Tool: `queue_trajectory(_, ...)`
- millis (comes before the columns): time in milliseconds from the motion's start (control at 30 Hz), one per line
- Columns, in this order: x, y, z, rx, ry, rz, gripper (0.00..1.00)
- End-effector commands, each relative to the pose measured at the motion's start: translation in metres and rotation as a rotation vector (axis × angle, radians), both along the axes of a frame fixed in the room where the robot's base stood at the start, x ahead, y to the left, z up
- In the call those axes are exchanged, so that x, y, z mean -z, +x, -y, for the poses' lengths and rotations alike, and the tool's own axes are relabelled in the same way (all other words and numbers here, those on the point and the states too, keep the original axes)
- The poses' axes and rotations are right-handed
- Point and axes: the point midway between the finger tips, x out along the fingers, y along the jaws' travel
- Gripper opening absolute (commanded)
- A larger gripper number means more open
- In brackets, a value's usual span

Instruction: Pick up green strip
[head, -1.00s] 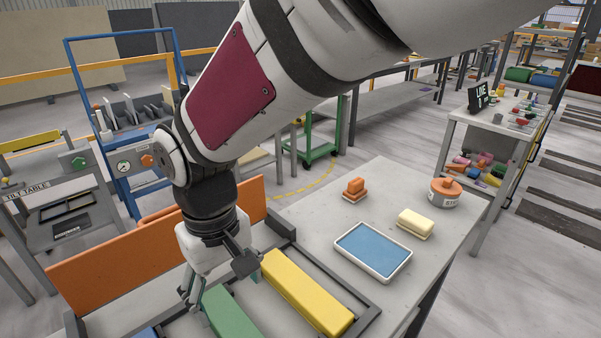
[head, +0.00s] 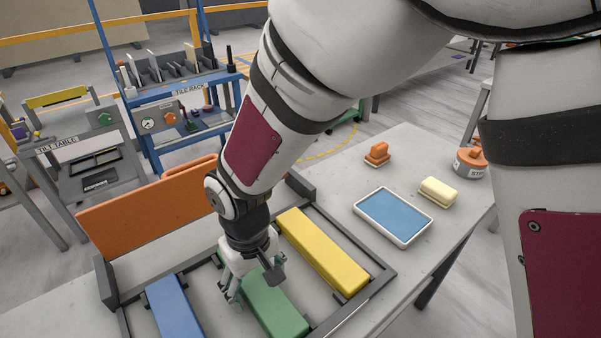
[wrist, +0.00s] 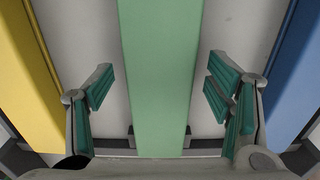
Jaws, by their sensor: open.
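The green strip (head: 274,303) is a long flat-topped bar lying in a grey frame between the yellow strip and the blue strip. My gripper (head: 252,283) is over its far end, pointing down. In the wrist view, the green strip (wrist: 156,75) runs through the middle of the picture. My gripper (wrist: 165,95) is open there, with teal finger pads on both sides of the strip and a visible gap on each side. I cannot tell how far the fingertips are above the slab.
The yellow strip (head: 322,250) lies to the right and the blue strip (head: 174,308) to the left. The frame's dark rim (head: 352,312) surrounds them. An orange board (head: 150,213) stands behind.

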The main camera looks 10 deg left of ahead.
Motion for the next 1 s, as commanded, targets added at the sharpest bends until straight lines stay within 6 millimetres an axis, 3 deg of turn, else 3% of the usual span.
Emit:
queue_trajectory(233,0.002,0.000,0.000,0.000,0.000,0.000,0.73)
queue_trajectory(533,0.002,0.000,0.000,0.000,0.000,0.000,0.08)
queue_trajectory(833,0.000,0.000,0.000,0.000,0.002,0.001,0.06)
queue_trajectory(1000,-0.011,0.001,0.000,0.002,0.002,0.001,0.06)
